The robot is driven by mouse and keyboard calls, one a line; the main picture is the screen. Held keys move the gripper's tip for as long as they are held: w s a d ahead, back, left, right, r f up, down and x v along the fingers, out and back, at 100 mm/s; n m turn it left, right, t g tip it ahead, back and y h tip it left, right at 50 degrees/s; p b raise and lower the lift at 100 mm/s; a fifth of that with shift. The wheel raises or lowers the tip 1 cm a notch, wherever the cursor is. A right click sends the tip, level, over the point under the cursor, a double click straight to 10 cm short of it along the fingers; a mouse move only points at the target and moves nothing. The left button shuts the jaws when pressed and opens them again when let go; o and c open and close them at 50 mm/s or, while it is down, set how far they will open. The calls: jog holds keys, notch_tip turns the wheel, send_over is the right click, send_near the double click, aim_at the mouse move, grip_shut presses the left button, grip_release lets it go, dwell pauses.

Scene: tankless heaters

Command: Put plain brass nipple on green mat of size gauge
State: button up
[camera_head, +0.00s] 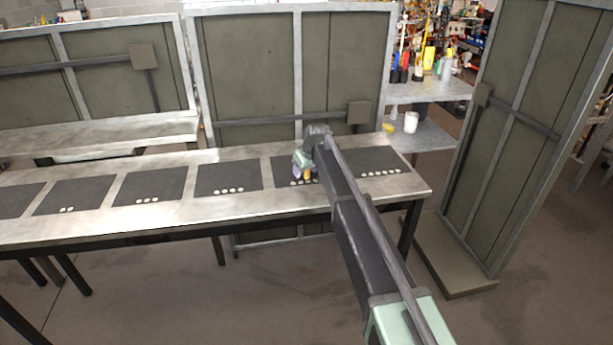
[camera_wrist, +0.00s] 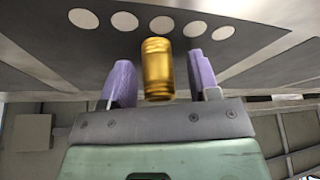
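A brass nipple (camera_wrist: 157,70), a short gold cylinder with grooved bands, shows in the wrist view between the two purple fingers of my gripper (camera_wrist: 160,85). A gap shows on each side of it, so the fingers are open around it. In the head view my gripper (camera_head: 304,171) is low over a dark mat (camera_head: 277,166) on the bench, and a small bit of the brass nipple (camera_head: 306,174) shows there. I cannot tell whether the nipple touches the mat. In the wrist view this dark mat (camera_wrist: 100,48) carries a row of several white dots. No green mat is visible.
The long metal bench (camera_head: 120,222) holds a row of dark mats with differing dot counts, such as one at the right (camera_head: 375,158) and one at the left (camera_head: 68,195). Tall framed panels (camera_head: 290,60) stand behind. A side shelf (camera_head: 432,135) holds a white cup (camera_head: 411,122).

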grip_shut()
jog(key=shift+r, duration=0.1)
notch_tip(320, 180, up, 20)
jog(key=p, duration=2)
